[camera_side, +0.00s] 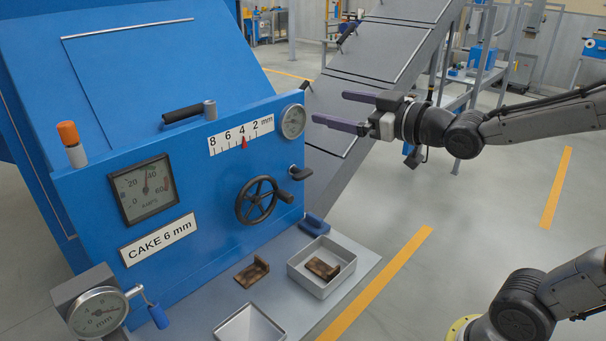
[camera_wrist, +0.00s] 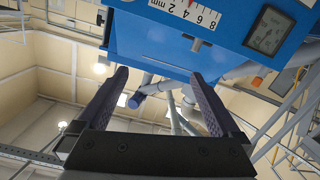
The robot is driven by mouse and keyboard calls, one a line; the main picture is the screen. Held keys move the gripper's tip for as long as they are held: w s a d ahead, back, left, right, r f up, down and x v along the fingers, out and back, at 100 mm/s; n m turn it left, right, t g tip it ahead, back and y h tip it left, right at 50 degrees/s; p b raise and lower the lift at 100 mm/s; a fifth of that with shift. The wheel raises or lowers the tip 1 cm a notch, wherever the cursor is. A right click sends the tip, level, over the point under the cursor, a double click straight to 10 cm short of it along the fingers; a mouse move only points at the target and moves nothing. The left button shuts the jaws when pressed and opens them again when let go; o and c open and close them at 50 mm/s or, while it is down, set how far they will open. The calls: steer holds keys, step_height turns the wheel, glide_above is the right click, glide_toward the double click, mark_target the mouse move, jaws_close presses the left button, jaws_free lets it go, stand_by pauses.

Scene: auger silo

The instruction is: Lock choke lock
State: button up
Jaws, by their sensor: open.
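My gripper (camera_side: 329,107) is open and empty in the side view, in the air to the right of the blue machine panel (camera_side: 215,180). Its fingers point left towards the round dial. A black handwheel (camera_side: 257,201) is on the panel, and a short dark lever (camera_side: 300,173) sticks out to its right; I cannot tell for certain that this is the choke lock. A mm scale (camera_side: 241,136) above has its red pointer near 4. In the wrist view my open gripper (camera_wrist: 160,77) has nothing between its fingers; handwheel and lever cannot be made out there.
A round dial (camera_side: 293,121) is at the panel's right edge. A dark-handled lever (camera_side: 188,113) sits on top. An amp gauge (camera_side: 145,189) and a "CAKE 6 mm" plate (camera_side: 158,239) are left. A grey tray (camera_side: 307,285) holds a brown piece; another brown piece (camera_side: 252,271) lies beside it.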

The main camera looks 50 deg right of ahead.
steer(key=w+d+f+n+t+y, duration=0.1)
steer(key=w+f+t+y, duration=0.15)
steer(key=w, duration=0.35)
steer(key=m+g+h, duration=0.2)
steer(key=m+h, duration=0.1)
steer(key=m, duration=0.1)
glide_toward(307, 175)
steer(key=shift+t, duration=0.25)
steer(key=w, duration=1.1)
steer(key=shift+w+f, duration=0.15)
steer(key=shift+w, duration=0.05)
steer(key=c, duration=1.2)
